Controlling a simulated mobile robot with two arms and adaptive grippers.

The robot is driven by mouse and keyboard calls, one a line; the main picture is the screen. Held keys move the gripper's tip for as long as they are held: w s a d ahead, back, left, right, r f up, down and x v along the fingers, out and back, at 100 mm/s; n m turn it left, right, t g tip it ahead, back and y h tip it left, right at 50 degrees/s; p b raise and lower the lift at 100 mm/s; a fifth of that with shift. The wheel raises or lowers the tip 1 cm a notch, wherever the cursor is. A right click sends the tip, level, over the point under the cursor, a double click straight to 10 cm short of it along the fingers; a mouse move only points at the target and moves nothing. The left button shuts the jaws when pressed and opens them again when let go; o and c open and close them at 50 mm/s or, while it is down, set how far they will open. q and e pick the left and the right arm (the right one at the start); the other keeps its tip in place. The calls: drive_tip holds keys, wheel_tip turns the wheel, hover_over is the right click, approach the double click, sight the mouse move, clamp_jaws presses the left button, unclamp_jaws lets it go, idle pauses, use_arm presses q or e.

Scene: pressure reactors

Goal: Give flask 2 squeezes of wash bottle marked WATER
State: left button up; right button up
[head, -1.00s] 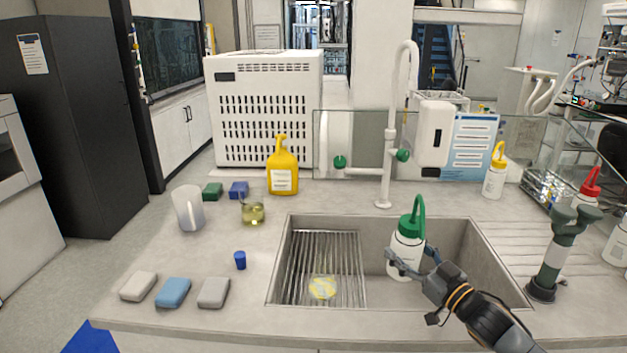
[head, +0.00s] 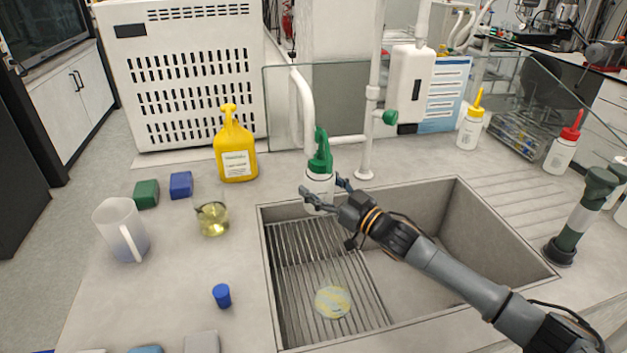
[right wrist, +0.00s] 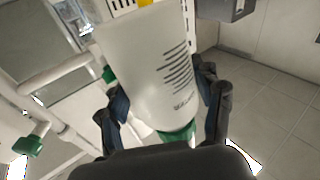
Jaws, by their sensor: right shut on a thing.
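My right gripper (head: 323,190) is shut on a white wash bottle with a green cap and spout (head: 320,160). It holds the bottle upright near the sink's back edge. In the right wrist view the bottle's pale body (right wrist: 150,65) sits between the fingers, its dark print too small to read. A clear glass vessel with a yellowish patch at its base (head: 333,301) stands on the ribbed part of the sink, apart from the bottle. A small glass vessel with yellow liquid (head: 212,219) stands on the counter left of the sink. My left gripper is out of view.
Left of the sink (head: 458,186) are a clear jug (head: 120,230), a blue stopper (head: 221,295) and a yellow bottle (head: 235,150). The white tap (head: 367,130) and a glass screen stand behind. Yellow-capped (head: 470,125) and red-capped (head: 563,147) bottles stand right.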

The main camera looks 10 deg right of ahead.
drive_tip(key=shift+s+f+b, duration=1.25)
drive_tip(key=shift+s+f, duration=0.55)
drive_tip(key=shift+f, duration=0.25)
drive_tip(key=shift+o, duration=1.4)
drive_tip(key=c, duration=1)
drive_tip(key=shift+o, duration=0.2)
drive_tip(key=o, duration=0.9)
drive_tip(key=shift+c, duration=1)
